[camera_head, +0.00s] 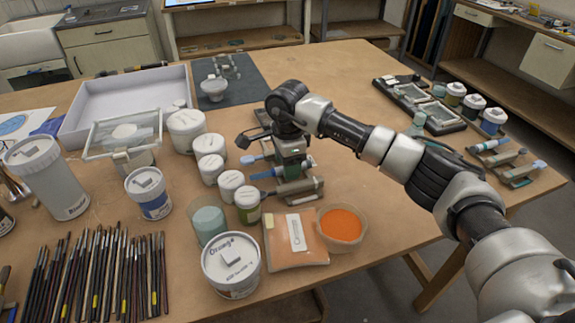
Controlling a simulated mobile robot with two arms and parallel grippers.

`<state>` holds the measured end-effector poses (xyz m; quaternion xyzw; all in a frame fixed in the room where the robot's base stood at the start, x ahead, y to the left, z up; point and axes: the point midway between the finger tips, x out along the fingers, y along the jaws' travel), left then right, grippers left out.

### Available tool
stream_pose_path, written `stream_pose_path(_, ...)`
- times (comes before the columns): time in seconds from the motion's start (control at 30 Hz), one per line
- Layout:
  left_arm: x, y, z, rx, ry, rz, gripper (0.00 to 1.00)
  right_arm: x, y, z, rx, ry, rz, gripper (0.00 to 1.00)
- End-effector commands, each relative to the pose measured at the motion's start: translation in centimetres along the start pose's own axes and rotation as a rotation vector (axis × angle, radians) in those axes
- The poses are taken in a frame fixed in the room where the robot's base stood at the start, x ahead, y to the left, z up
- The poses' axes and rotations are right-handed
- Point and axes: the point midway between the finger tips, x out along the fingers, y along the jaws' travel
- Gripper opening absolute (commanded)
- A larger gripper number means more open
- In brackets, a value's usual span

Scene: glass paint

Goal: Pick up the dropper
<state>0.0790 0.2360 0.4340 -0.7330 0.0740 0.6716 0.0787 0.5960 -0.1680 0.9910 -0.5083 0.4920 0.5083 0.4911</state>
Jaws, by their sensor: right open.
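My right gripper (266,141) is open and points down over a small rack (303,188) near the middle of the table. Several slim tools with blue parts lie across this rack; a light-blue-ended one (251,160) and a darker blue one (267,175) look like droppers. The gripper is just above and behind them and holds nothing that I can see. My wrist hides part of the rack, and I cannot tell whether a finger touches it. More dropper-like tools (492,145) rest on a second rack at the right edge. My left gripper is out of view.
White lidded jars (209,168) stand close left of the rack. A teal glass (208,222), an orange-powder bowl (341,226) and a large white tub (231,263) stand in front. Many brushes (95,275) lie at front left. The table between the racks is mostly clear beneath my arm.

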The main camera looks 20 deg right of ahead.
Motion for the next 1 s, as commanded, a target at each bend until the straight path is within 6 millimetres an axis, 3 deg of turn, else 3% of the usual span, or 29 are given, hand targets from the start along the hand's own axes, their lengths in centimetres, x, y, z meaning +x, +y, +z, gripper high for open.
stream_pose_path(0.27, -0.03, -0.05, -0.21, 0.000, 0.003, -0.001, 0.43, 0.38, -0.01, 0.04, -0.001, -0.001, -0.001, 0.53)
stream_pose_path(0.6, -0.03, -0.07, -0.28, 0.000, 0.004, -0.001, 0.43, 0.35, 0.00, 0.04, -0.001, -0.001, -0.001, 0.01)
stream_pose_path(1.0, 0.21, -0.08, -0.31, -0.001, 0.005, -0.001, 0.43, -0.23, -0.05, 0.02, 0.000, -0.001, -0.003, 0.00)
